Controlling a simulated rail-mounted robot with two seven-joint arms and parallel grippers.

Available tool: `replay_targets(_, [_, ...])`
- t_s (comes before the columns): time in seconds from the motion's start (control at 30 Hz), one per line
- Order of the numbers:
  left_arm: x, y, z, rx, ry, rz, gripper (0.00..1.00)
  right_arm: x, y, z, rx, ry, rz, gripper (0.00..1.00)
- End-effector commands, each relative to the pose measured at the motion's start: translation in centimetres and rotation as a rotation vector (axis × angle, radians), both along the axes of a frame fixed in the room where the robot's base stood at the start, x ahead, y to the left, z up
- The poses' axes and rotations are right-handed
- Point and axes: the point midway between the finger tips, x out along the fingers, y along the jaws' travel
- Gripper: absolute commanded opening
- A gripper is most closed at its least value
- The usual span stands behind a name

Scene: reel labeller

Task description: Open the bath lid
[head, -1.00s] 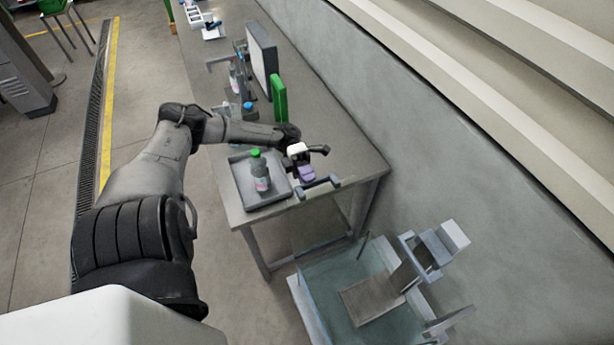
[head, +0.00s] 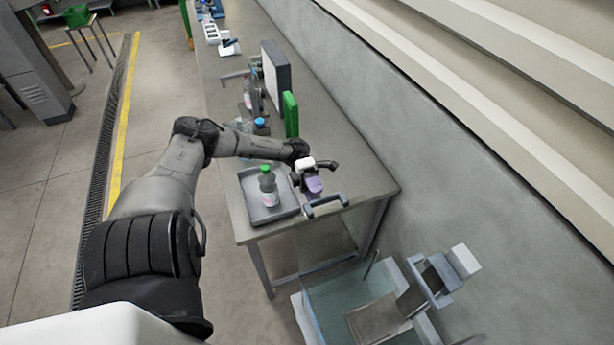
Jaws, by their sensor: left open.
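A grey-blue handle (head: 325,205) shows at the front end of the bench, above the bath (head: 335,290). A faint see-through panel seems to hang below the handle; I cannot tell for sure that it is the lid. The bath is a clear-walled tank at the lower right with grey fittings inside. My left gripper (head: 312,187) is open, just behind the handle in the picture; I cannot tell whether they touch. A small purple part shows at its fingertips, and I cannot tell what it is. My right gripper is out of view.
A bottle with a green cap (head: 267,187) stands in a grey tray (head: 285,213) beside my left gripper. A green panel (head: 291,114) and a dark-framed board (head: 275,75) stand further back on the bench (head: 345,150). The wall is close on the right.

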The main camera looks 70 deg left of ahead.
Motion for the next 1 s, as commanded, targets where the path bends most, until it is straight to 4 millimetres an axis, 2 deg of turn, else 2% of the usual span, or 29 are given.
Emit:
replay_targets(0.3, [-0.4,6.7,-0.3,0.004,-0.002,0.005,0.49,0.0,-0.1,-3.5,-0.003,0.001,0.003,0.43])
replay_targets(0.47, [-0.7,9.7,-0.2,0.003,-0.003,0.005,0.49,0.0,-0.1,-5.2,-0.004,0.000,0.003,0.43])
replay_targets(0.7, [-0.9,11.5,0.1,0.003,0.000,0.000,0.49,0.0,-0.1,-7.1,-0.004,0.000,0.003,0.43])
replay_targets(1.0, [-1.0,12.3,0.4,0.002,0.000,0.001,0.49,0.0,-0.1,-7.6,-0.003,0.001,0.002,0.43])
